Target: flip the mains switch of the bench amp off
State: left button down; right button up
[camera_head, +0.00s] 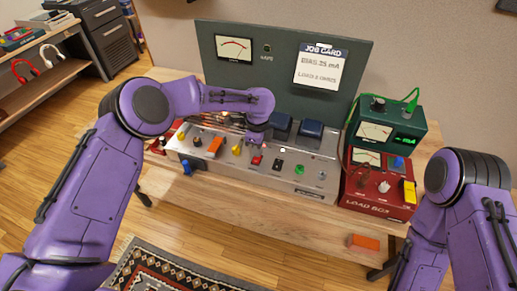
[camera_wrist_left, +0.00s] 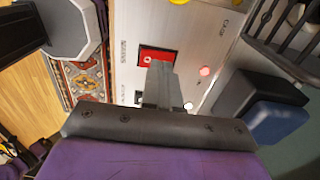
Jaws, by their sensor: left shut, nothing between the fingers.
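The bench amp (camera_head: 215,168) is a silver chassis on the wooden bench, with a row of controls along its front. A red rocker switch (camera_head: 257,160) sits near the middle of that row, and I take it to be the mains switch. It also shows in the left wrist view (camera_wrist_left: 150,56), beside a small label too blurred to read surely. My left gripper (camera_head: 253,138) is shut and empty, just behind the red switch. In the left wrist view the closed fingers (camera_wrist_left: 160,72) overlap the switch's edge; contact cannot be told. The rocker's tilt is unclear. My right gripper is out of view.
A black switch (camera_head: 277,165) and a green knob (camera_head: 299,170) lie right of the red one. Blue-topped transformers (camera_head: 309,130) stand behind. The red load box (camera_head: 376,200) and a green meter box (camera_head: 385,122) stand at the right. An orange block (camera_head: 364,242) lies at the bench's front.

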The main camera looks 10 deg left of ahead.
pick_arm(q)
notch_tip(320, 180, up, 4)
jog(key=shift+p, duration=0.9)
jog(key=b, duration=0.2)
jog(key=shift+r+b, duration=0.3)
jog(key=shift+r, duration=0.05)
notch_tip(320, 180, up, 8)
jog(key=b, duration=0.1)
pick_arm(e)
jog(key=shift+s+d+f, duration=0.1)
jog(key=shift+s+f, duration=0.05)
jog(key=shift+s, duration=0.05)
